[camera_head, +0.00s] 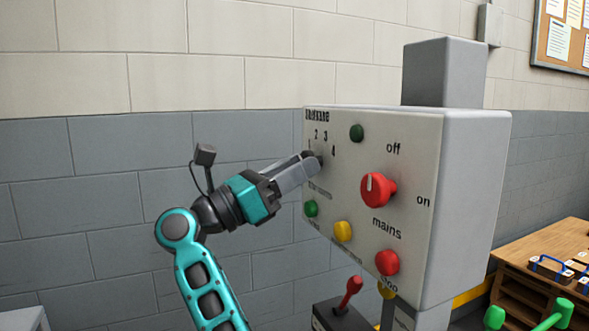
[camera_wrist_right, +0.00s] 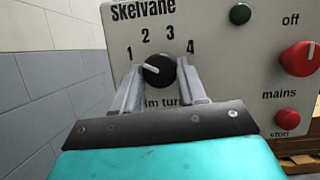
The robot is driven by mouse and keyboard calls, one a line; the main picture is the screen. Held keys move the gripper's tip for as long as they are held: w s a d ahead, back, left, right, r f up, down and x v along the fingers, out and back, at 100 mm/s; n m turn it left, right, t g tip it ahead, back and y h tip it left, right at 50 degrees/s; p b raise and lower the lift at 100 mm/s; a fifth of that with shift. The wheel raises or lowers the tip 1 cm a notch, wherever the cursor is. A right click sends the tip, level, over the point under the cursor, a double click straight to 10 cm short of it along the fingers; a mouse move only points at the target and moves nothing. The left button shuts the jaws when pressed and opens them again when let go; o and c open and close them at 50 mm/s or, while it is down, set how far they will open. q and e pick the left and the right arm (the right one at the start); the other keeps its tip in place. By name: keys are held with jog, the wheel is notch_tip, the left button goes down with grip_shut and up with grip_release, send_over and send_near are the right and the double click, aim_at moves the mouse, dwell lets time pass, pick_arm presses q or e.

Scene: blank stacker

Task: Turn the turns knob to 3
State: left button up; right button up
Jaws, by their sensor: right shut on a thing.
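The turns knob (camera_wrist_right: 159,70) is a small black dial with a white pointer line, on the face of the grey control box (camera_head: 416,235). The numbers 1, 2, 3 and 4 are printed in an arc above it. In the wrist view the pointer tilts up and left, toward the 1 side. My right gripper (camera_head: 312,160) is at the knob, its fingers on the knob's left and right sides, shut on it. In the head view the gripper mostly hides the knob. My left gripper is not in view.
A red mains knob (camera_head: 378,190) sits to the right, between off and on. A green lamp (camera_head: 356,132) is above; green (camera_head: 311,208), yellow (camera_head: 343,231) and red (camera_head: 387,262) buttons are below. A red-handled lever (camera_head: 350,294) stands beneath the box. A wooden bench (camera_head: 548,243) is at right.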

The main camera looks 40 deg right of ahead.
jog(key=c, duration=0.5)
pick_arm(q)
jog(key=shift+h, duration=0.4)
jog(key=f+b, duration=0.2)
jog(key=b, duration=0.1)
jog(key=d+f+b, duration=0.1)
jog(key=b, duration=0.2)
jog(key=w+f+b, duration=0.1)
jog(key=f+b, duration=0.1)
jog(key=b, duration=0.1)
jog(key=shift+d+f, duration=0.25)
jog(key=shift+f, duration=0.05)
pick_arm(e)
jog(key=shift+o, duration=0.2)
jog(key=m+g+y, duration=0.2)
jog(key=m, duration=0.4)
jog(key=m+g+y, duration=0.2)
jog(key=m, duration=0.5)
jog(key=m+g+y, duration=0.1)
jog(key=m+y, duration=0.1)
jog(key=m, duration=0.5)
jog(key=shift+w+d+r+g+y, duration=0.1)
jog(key=shift+w+r+g+y, duration=0.2)
jog(key=shift+w+r+g, duration=0.1)
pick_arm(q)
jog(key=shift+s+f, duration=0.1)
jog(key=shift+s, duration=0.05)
pick_arm(e)
jog(key=shift+m, duration=0.5)
